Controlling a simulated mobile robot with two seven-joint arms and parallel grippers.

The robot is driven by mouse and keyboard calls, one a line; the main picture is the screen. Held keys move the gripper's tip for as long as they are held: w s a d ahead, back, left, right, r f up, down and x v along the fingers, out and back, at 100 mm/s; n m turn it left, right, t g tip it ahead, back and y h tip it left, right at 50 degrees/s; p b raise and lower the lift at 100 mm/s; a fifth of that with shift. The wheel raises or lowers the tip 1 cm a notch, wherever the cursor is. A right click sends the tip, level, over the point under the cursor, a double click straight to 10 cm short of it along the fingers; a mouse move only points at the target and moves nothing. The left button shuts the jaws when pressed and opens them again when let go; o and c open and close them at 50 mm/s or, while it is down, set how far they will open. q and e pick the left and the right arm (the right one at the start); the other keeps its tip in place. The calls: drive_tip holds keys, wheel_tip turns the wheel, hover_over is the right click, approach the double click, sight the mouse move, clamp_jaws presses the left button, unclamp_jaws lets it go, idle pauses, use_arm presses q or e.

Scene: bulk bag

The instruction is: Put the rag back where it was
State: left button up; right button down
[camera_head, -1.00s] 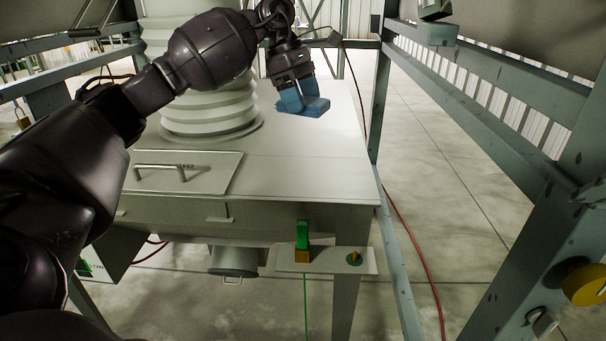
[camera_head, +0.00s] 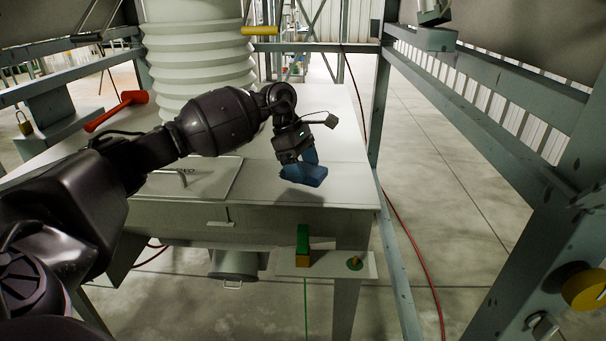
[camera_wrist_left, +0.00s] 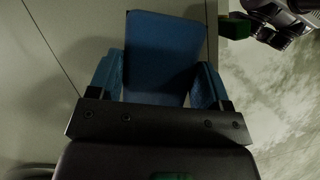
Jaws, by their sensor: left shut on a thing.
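The blue rag (camera_head: 316,176) is in my left gripper (camera_head: 298,168), over the front right part of the pale table top (camera_head: 345,185). A shadow lies on the top just below it, so it appears held a little above the surface. In the left wrist view the rag (camera_wrist_left: 165,50) shows as a flat blue piece between the two blue fingers of my left gripper (camera_wrist_left: 160,85), which is shut on it. My right gripper does not show in the head view.
A ribbed white column (camera_head: 200,60) stands on the table. A hatch with a handle (camera_head: 190,178) and a red tool (camera_head: 117,110) are to the left. A green block (camera_head: 302,237) stands on a small front shelf (camera_head: 335,264). A steel post (camera_head: 377,90) rises at the right.

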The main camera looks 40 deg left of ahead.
use_arm(q)
wheel_tip(320, 180, down, 2)
drive_tip(key=shift+f, duration=0.2)
drive_tip(key=o, duration=0.7)
drive_tip(key=shift+o, duration=0.6)
drive_tip(key=v, duration=1)
drive_tip(key=shift+r+b, duration=0.15)
drive_tip(key=shift+b, duration=0.2)
drive_tip(key=shift+v, duration=0.9)
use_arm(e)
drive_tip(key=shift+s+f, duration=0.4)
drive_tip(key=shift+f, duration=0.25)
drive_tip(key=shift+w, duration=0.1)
